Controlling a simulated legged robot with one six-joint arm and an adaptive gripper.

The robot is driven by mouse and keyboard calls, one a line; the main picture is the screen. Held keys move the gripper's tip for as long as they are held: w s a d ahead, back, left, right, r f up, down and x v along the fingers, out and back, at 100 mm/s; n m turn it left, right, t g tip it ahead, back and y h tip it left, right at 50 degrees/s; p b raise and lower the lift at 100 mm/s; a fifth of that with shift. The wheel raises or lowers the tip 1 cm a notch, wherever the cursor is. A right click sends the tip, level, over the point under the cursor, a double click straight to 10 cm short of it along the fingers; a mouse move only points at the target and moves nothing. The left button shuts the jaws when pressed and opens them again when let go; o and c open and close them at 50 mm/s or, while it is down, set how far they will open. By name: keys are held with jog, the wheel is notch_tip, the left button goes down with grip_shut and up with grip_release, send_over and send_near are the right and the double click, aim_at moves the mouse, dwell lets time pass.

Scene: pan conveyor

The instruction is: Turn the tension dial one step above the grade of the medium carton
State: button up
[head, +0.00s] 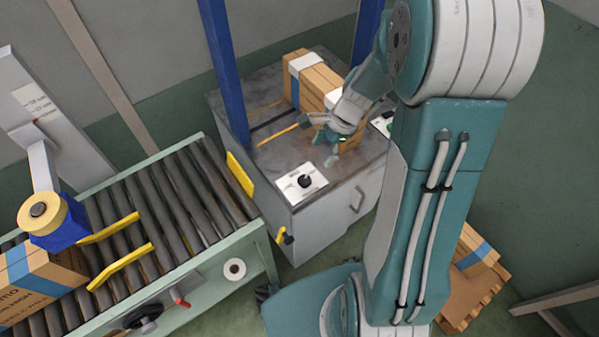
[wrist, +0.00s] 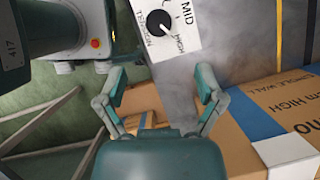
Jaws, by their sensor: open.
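The tension dial (head: 305,181) is a black knob on a white plate on the grey cabinet top. In the wrist view the dial (wrist: 159,23) sits above my fingers, with MID, HIGH and TENSION printed around it. A pale mark on the knob seems to face the HIGH side; its exact setting is hard to tell. My gripper (head: 328,150) is open and empty over the cabinet, behind and right of the dial. In the wrist view my gripper (wrist: 160,82) has its fingers wide apart, away from the knob. A carton (wrist: 262,112) shows "HIGH" and "SINGLE WALL"; its size is unclear.
Cartons (head: 318,80) stand at the cabinet's back, close to my gripper. A blue post (head: 228,75) rises at the cabinet's left. The roller conveyor (head: 165,190) carries another carton (head: 35,285) at left. More cartons (head: 475,262) lie right. The cabinet top around the dial is clear.

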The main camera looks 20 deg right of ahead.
aim_at(306, 179)
jog(key=x, duration=0.9)
jog(key=shift+a+f, duration=0.25)
jog(key=shift+a, duration=0.1)
jog(key=shift+f, duration=0.4)
jog(key=shift+d, duration=0.1)
jog(key=shift+c, duration=0.5)
jog(key=shift+s, duration=0.1)
jog(key=c, duration=1)
